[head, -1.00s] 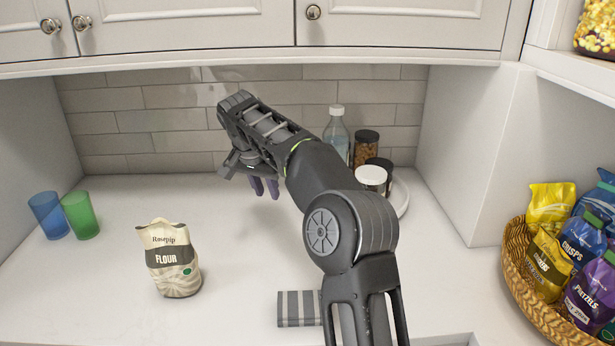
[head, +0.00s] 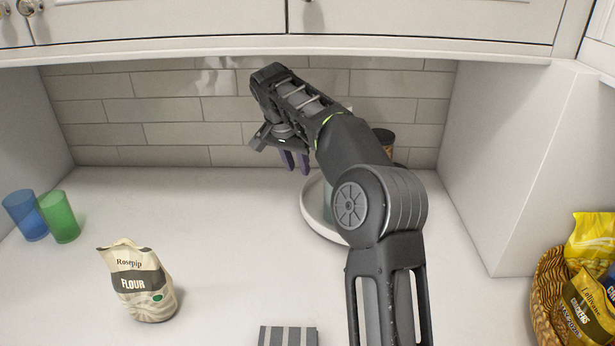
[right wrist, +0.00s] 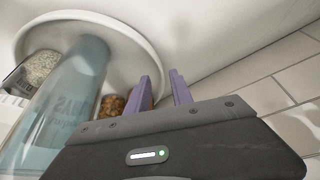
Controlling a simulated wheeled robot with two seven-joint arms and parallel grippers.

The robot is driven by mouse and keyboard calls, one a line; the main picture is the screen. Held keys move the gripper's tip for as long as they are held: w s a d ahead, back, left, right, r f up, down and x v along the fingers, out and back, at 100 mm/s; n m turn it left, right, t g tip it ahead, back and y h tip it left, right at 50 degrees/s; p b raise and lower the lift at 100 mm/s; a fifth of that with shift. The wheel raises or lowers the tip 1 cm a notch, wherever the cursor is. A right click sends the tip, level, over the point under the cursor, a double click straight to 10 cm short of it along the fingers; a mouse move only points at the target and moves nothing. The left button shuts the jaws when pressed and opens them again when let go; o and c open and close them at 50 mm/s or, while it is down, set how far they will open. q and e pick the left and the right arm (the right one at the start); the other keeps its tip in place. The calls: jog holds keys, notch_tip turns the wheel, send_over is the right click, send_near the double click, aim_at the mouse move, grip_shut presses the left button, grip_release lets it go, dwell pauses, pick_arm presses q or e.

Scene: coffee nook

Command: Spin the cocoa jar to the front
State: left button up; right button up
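My right gripper (head: 296,162) is open and empty, its two purple fingers a small gap apart, just beyond the left rear edge of the round white turntable (head: 318,215) in the head view. In the right wrist view the fingers (right wrist: 163,90) overlap the turntable's rim (right wrist: 152,52); I cannot tell whether they touch it. My arm hides most of the turntable. A dark-lidded jar (head: 384,137) shows behind my arm. I cannot pick out the cocoa jar by a label. My left gripper is not in view.
A clear bluish bottle (right wrist: 60,105), a jar of brown pieces (right wrist: 110,104) and a jar with pale contents (right wrist: 42,66) stand on the turntable. A flour bag (head: 140,283), blue cup (head: 25,215) and green cup (head: 60,217) stand left. A snack basket (head: 548,290) is right.

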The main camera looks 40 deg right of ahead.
jog(key=shift+a, duration=0.1)
jog(key=shift+x, duration=3.9)
grip_shut()
